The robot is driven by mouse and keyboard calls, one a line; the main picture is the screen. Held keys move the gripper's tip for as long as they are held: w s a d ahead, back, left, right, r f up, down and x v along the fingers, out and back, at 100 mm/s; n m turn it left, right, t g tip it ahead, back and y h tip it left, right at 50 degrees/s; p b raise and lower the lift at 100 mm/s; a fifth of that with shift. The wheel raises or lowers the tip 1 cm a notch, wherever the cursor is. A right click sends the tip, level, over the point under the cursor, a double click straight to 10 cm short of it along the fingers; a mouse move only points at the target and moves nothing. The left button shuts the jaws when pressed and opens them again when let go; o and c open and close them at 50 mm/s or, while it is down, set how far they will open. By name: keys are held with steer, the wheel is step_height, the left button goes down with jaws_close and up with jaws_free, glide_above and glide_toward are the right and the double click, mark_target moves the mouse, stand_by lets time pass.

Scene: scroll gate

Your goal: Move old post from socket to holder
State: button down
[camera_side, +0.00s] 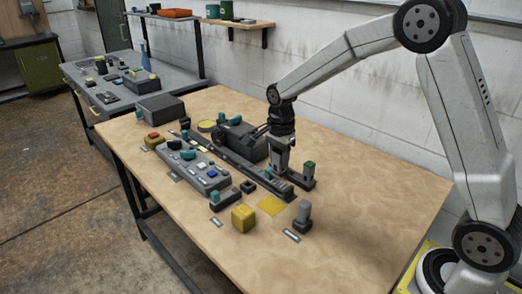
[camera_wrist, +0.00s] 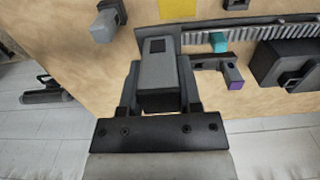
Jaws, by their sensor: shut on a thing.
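My gripper (camera_side: 279,160) points down over the right end of the long dark rail. In the wrist view its fingers (camera_wrist: 158,95) are shut on a grey post (camera_wrist: 158,72) with a dark square mark on its face. I cannot tell whether the post's lower end is clear of what lies below. Beside the gripper is a dark bracket (camera_wrist: 203,63) bearing a small post with a purple face (camera_wrist: 235,84); in the side view this small post (camera_side: 309,169) looks green-topped. Another grey post (camera_side: 303,214) stands apart at the front right. A small dark square socket (camera_side: 248,186) looks empty.
The toothed rail (camera_wrist: 270,33) runs beside a dark motor-like unit (camera_side: 240,140). A grey control panel (camera_side: 190,165), a yellow cube (camera_side: 243,218) and a flat yellow patch (camera_side: 271,205) lie nearby. The right part of the wooden table (camera_side: 370,200) is clear.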

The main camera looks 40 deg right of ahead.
steer(key=shift+w+d+f, duration=0.1)
steer(key=shift+w+d, duration=0.3)
steer(key=shift+d, duration=0.05)
steer(key=w+d+f, duration=0.2)
steer(key=w+d, duration=0.1)
steer(key=d, duration=0.4)
steer(key=w+d+f, duration=0.3)
steer(key=w+d, duration=0.1)
steer(key=d, duration=0.4)
steer(key=shift+f, duration=0.25)
steer(key=shift+f, duration=0.2)
steer(key=shift+f, duration=1.85)
steer(key=shift+f, duration=1.5)
stand_by(0.7)
jaws_free()
steer(key=shift+r, duration=0.15)
